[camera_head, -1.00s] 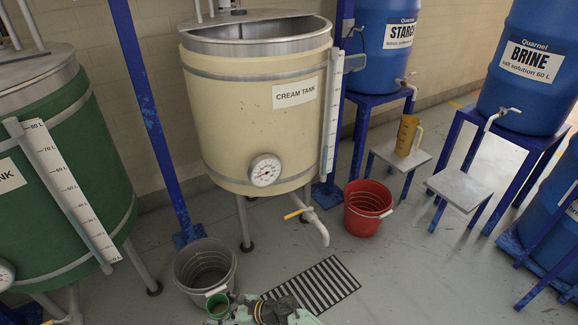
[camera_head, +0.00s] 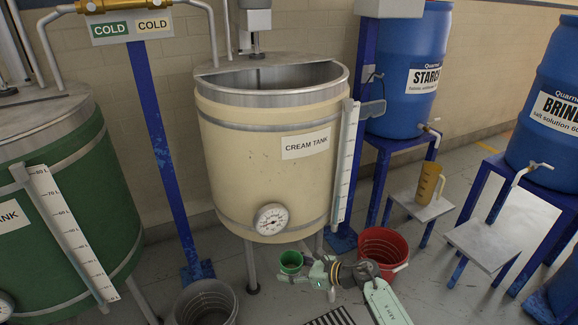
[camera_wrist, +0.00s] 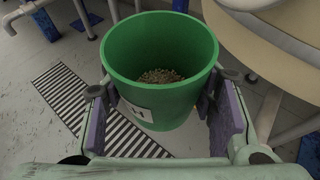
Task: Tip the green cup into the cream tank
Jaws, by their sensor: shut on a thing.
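The green cup (camera_head: 291,261) is upright in my gripper (camera_head: 306,267), in front of the lower part of the cream tank. In the wrist view, the green cup (camera_wrist: 160,95) sits between the two fingers of my gripper (camera_wrist: 160,105), which press on its sides. Grainy tan material (camera_wrist: 160,76) lies at its bottom, and a white label with a partly readable mark is on its near side. The cream tank (camera_head: 262,165) has a steel rim and a half-open top (camera_head: 300,76), well above the cup. Its inside bottom is hidden.
A dial gauge (camera_head: 272,220) and a level scale (camera_head: 345,160) project from the cream tank. A stirrer motor (camera_head: 255,20) stands over its top. A blue post (camera_head: 165,150) is at left, a red bucket (camera_head: 383,250) at right, and a grey bucket (camera_head: 206,303) below.

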